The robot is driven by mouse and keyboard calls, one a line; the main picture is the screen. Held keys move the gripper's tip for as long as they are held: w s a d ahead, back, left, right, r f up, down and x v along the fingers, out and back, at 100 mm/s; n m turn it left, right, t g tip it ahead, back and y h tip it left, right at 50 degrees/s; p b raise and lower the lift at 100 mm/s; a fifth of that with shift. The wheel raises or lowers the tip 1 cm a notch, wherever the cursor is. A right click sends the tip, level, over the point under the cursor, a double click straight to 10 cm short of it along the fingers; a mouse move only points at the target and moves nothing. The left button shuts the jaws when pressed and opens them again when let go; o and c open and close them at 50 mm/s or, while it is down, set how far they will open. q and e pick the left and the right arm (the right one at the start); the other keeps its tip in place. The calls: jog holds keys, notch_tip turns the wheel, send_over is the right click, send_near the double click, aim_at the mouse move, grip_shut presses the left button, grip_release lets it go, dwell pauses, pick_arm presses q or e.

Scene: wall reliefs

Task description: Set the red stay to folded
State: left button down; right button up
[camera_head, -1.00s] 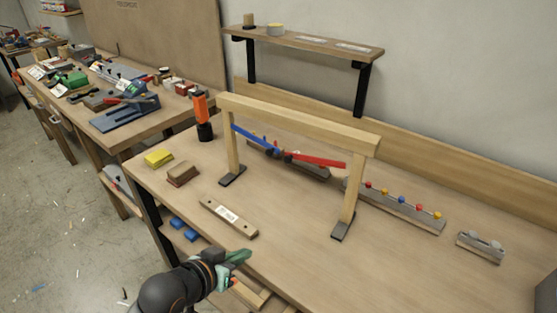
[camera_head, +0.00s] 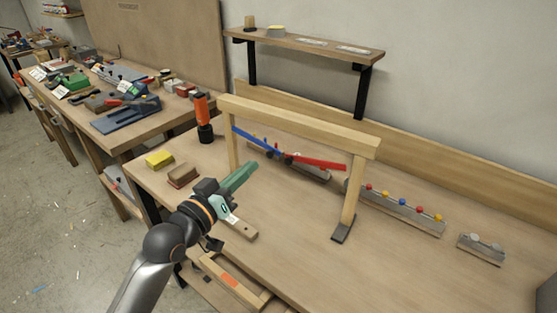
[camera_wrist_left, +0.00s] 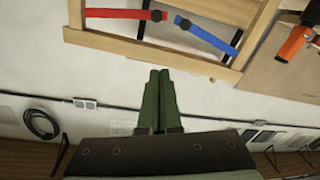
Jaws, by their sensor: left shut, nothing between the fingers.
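The red stay (camera_head: 320,163) is a flat bar in the right half of the wooden frame (camera_head: 300,121), running from near the middle to the right post. It slopes slightly and also shows in the left wrist view (camera_wrist_left: 118,14). A blue bar (camera_head: 258,141) slopes from the left post towards the middle; it shows in the left wrist view (camera_wrist_left: 208,34) too. My left gripper (camera_head: 252,167) is shut and empty, in front of the frame near its left post. Its green fingers (camera_wrist_left: 159,76) are together, apart from both bars. My right gripper is not in view.
A labelled wooden block (camera_head: 242,229) lies partly hidden behind my left gripper. Yellow (camera_head: 158,159) and brown (camera_head: 182,175) blocks lie at the left, near an orange-and-black tool (camera_head: 202,117). A rail with coloured knobs (camera_head: 400,209) stands behind the frame's right post. The bench front right is clear.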

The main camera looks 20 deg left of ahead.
pick_arm(q)
jog(key=w+d+f, duration=0.1)
jog(key=w+d, duration=0.1)
jog(key=w, duration=0.3)
jog(key=w+d+f, duration=0.1)
jog(key=w+f, duration=0.1)
jog(key=w, duration=0.2)
jog(key=shift+w+d+f+p, duration=0.3)
jog(key=shift+w+d+p, duration=0.05)
jog(key=shift+w+d, duration=0.05)
